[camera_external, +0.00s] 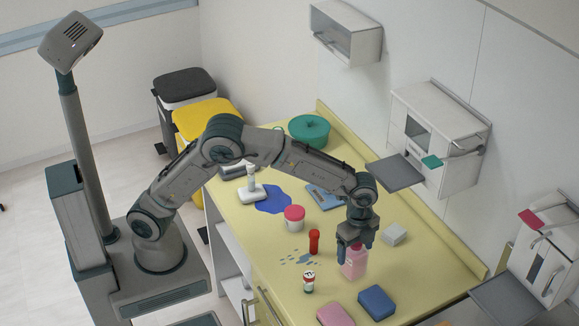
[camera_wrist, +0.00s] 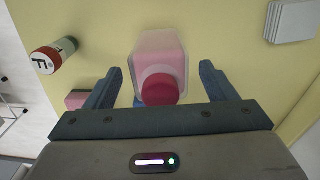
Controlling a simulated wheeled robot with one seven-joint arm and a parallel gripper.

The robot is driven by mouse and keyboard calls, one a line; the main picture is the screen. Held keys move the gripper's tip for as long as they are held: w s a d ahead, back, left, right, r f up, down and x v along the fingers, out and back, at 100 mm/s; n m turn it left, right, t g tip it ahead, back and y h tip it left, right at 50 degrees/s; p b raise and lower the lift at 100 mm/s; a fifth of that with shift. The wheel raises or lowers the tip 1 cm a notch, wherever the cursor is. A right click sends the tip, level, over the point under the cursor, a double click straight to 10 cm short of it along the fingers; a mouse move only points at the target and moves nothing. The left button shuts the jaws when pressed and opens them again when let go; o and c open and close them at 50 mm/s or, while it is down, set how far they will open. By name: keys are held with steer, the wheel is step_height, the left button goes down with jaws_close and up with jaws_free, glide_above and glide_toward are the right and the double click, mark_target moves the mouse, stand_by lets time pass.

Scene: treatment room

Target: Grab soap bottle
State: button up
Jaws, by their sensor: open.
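The soap bottle (camera_external: 354,263) is a clear bottle of pink liquid with a red cap. It stands on the yellow counter (camera_external: 262,262), and the fingers hide part of its upper side in the external view. In the wrist view the bottle (camera_wrist: 160,52) lies between the two fingers, cap towards the palm. My gripper (camera_external: 355,250) is open around the bottle; in the wrist view my gripper (camera_wrist: 163,82) shows a gap on each side of it.
A small labelled bottle (camera_external: 309,281), a red bottle (camera_external: 314,241) and a white stack (camera_external: 394,234) stand close by. Pink (camera_external: 335,315) and blue (camera_external: 376,302) blocks lie in front. Wall dispensers (camera_external: 435,135) hang at the right.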

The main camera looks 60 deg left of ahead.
steer(key=shift+f, duration=1.4)
steer(key=c, duration=1.3)
steer(key=shift+c, duration=0.2)
steer(key=shift+w+r, duration=0.1)
steer(key=shift+r, duration=0.1)
